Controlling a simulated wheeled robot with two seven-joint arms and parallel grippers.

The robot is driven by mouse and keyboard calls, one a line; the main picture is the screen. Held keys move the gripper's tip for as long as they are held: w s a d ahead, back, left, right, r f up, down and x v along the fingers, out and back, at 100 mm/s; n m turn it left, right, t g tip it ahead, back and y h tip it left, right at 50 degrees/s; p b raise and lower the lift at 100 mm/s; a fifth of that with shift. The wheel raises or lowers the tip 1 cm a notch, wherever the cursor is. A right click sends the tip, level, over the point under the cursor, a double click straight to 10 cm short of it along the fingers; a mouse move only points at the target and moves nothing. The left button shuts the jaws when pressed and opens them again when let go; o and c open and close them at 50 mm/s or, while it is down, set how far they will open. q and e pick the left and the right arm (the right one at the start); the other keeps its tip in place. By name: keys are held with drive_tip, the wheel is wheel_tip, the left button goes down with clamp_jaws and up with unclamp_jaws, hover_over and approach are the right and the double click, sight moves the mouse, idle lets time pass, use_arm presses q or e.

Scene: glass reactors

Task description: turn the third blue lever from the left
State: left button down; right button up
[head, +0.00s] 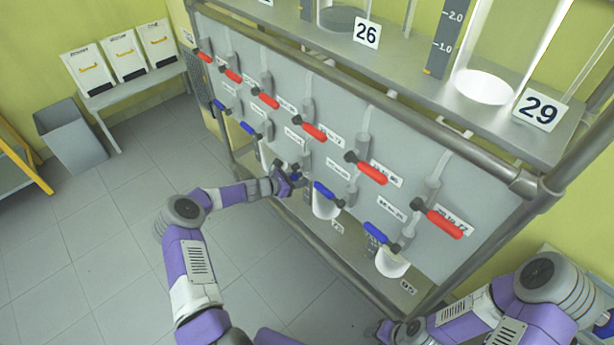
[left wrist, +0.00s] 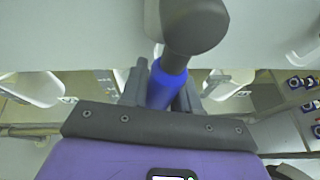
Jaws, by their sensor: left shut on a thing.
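Blue levers run along the lower row of the grey panel (head: 345,125) in the head view. The first blue lever (head: 220,105) and second blue lever (head: 249,128) are at the left. The fourth (head: 325,191) and fifth (head: 377,232) are to the right of my left gripper (head: 287,181). The third blue lever is mostly hidden behind that gripper. In the left wrist view its blue handle (left wrist: 163,89) stands between the shut fingers, with its dark grey hub (left wrist: 193,25) above. My right gripper (head: 385,331) shows only partly at the bottom; its fingers cannot be made out.
A row of red levers (head: 368,172) sits above the blue ones. White buckets (head: 392,263) stand under the panel on a grey shelf. Glass reactors (head: 500,60) stand above. A grey bin (head: 70,135) and a bench are at the left. The tiled floor (head: 90,240) there is clear.

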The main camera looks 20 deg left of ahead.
use_arm(q)
drive_tip(key=shift+d, duration=0.1)
idle(0.3)
drive_tip(key=c, duration=0.9)
unclamp_jaws()
drive_tip(key=p+v, duration=0.1)
drive_tip(key=v, duration=0.6)
drive_tip(key=shift+s+r, duration=0.2)
drive_tip(key=shift+s, duration=0.05)
